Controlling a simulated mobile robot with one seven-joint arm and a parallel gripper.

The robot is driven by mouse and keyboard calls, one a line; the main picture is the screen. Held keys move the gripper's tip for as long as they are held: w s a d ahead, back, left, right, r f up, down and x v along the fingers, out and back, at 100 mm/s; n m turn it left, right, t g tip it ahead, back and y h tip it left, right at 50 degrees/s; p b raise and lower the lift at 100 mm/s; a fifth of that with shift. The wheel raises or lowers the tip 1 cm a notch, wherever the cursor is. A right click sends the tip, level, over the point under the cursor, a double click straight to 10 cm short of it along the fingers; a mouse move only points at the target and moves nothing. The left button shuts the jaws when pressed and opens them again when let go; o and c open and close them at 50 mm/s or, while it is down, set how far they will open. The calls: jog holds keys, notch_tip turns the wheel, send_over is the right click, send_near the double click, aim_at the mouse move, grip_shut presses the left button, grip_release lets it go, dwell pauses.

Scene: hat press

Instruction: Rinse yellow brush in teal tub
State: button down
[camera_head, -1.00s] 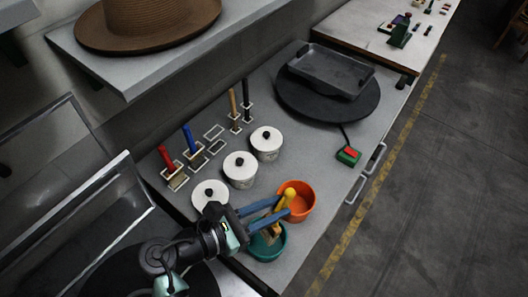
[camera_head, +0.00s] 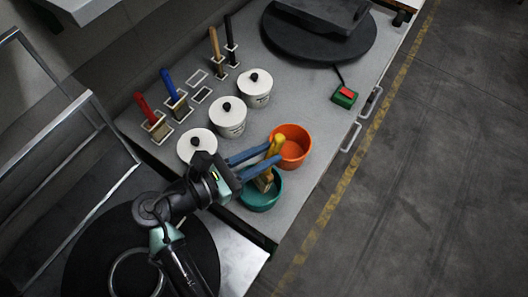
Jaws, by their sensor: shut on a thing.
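My gripper (camera_head: 272,153) has long blue fingers and is shut on the handle of the yellow brush (camera_head: 277,143). The brush is tilted a little, with its handle up and its tan bristle end pointing down over the teal tub (camera_head: 262,203). The bristle end shows inside the tub's outline. I cannot tell how deep it reaches, or whether it touches the tub's bottom. The teal tub stands at the front edge of the grey bench, and the gripper's wrist is to its left.
An orange tub (camera_head: 303,148) stands close behind the teal one. Several white lidded pots (camera_head: 228,118) stand to the left. Red (camera_head: 147,109), blue (camera_head: 168,83), tan (camera_head: 214,43) and black-handled (camera_head: 229,31) brushes stand in holders. A red-green switch box (camera_head: 345,96) is at the right.

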aim_at(274, 141)
jog(key=shift+f+b, duration=1.65)
jog(key=shift+f, duration=2.1)
notch_tip(274, 141, up, 12)
jog(key=p, duration=1.3)
jog(key=shift+f, duration=0.15)
dwell(1.6)
